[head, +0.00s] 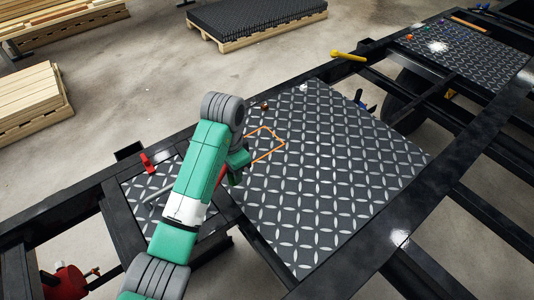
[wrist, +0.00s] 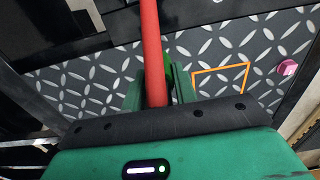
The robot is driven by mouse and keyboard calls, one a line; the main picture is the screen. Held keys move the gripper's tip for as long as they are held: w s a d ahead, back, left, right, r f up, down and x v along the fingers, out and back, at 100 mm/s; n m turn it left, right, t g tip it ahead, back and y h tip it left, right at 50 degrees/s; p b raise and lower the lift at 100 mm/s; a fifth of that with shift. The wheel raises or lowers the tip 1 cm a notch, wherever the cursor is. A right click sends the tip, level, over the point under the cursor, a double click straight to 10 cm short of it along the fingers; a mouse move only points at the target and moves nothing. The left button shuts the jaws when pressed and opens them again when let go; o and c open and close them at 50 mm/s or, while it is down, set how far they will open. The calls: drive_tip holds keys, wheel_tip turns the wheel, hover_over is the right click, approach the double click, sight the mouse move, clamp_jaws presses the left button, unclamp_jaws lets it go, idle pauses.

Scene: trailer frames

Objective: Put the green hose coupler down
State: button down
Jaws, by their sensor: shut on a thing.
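My gripper (wrist: 155,92) shows in the wrist view with its two green fingers on either side of a red hose-like piece (wrist: 151,45). A bright green part, seemingly the green hose coupler (wrist: 168,66), shows beside the red piece between the fingers; most of it is hidden. The gripper is shut on it above the dark diamond-pattern plate. In the head view my arm hides most of the gripper (head: 236,168), and a bit of red shows there. An orange outlined square (wrist: 246,80) lies on the plate, right of the fingers; it also shows in the head view (head: 284,144).
A pink piece (wrist: 287,67) sits right of the square in the wrist view. In the head view, a brown piece (head: 265,105) and a pale piece (head: 303,87) stand near the plate's far edge. A yellow handle (head: 348,56) and red clamp (head: 148,163) are on the frame. The plate's middle (head: 335,180) is clear.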

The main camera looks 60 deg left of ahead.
drive_tip(key=w+a, duration=0.1)
drive_tip(key=w, duration=0.1)
drive_tip(key=w+a+f+b, duration=0.1)
drive_tip(key=w+a, duration=0.1)
drive_tip(key=w, duration=0.1)
drive_tip(key=w+a+b, duration=0.1)
drive_tip(key=w+a, duration=0.1)
drive_tip(key=w, duration=0.1)
drive_tip(key=shift+f, duration=0.2)
drive_tip(key=shift+w+a+r+b, duration=0.1)
drive_tip(key=shift+w+a+b, duration=0.2)
drive_tip(key=shift+w+b, duration=0.3)
wheel_tip(320, 180, down, 4)
drive_tip(key=shift+s+r+b, duration=0.15)
drive_tip(key=shift+r+b, duration=0.05)
drive_tip(key=shift+b, duration=0.8)
drive_tip(key=c, duration=1.1)
unclamp_jaws()
drive_tip(key=shift+r, duration=0.15)
wheel_tip(320, 180, up, 12)
drive_tip(key=p, duration=0.4)
